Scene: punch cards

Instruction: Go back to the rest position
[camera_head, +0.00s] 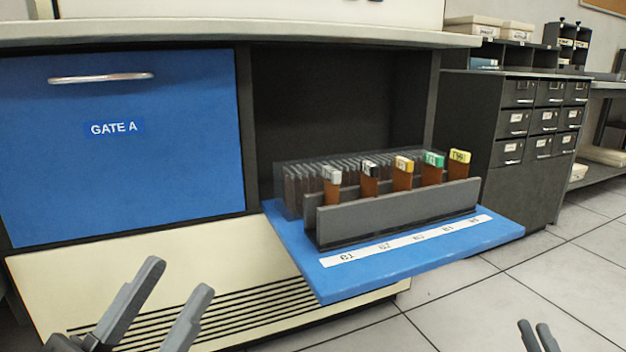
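My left gripper (178,277) is at the lower left, in front of the cream vent panel. Its two grey fingers are spread apart with nothing between them. My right gripper (534,325) is at the bottom right edge, over the tiled floor. Only its fingertips show, with a narrow gap and nothing between them. Both grippers are apart from the blue fold-down door (385,268) and the card rack (400,212) on it.
The grey rack holds several brown cards with coloured tabs, and a clear bin (300,180) of dark cards stands behind it. A closed blue door marked GATE A (120,180) is at left. A drawer cabinet (515,150) stands at right. The floor (470,310) is clear.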

